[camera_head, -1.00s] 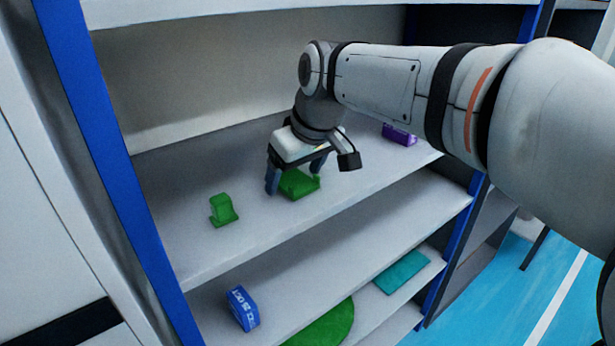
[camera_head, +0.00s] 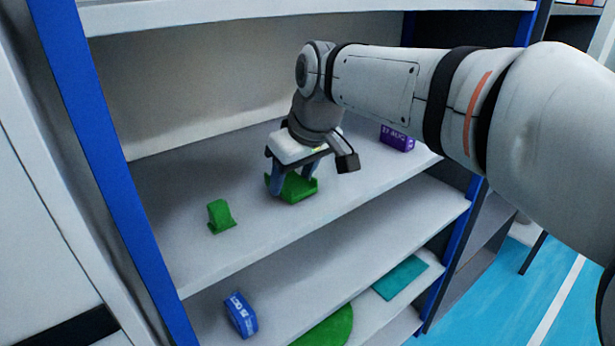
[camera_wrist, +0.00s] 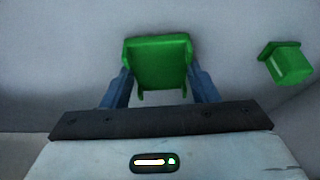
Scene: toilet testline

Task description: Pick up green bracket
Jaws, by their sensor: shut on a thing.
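A green bracket (camera_head: 300,189) rests on the grey shelf under my gripper. In the wrist view this green bracket (camera_wrist: 158,62) sits between the two blue fingers, with its broad plate away from the palm and two short legs toward it. My gripper (camera_head: 291,183) points down and is shut on the bracket, one finger at each side (camera_wrist: 160,88). The bracket looks level on the shelf; I cannot see a gap under it. A second, smaller green piece (camera_head: 220,216) stands apart to the left; it also shows in the wrist view (camera_wrist: 288,63).
A purple block (camera_head: 397,138) stands at the right on the same shelf (camera_head: 250,240). The shelf below holds a blue block (camera_head: 241,315), a green round piece (camera_head: 328,328) and a teal plate (camera_head: 400,278). A blue post (camera_head: 110,170) bounds the left side.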

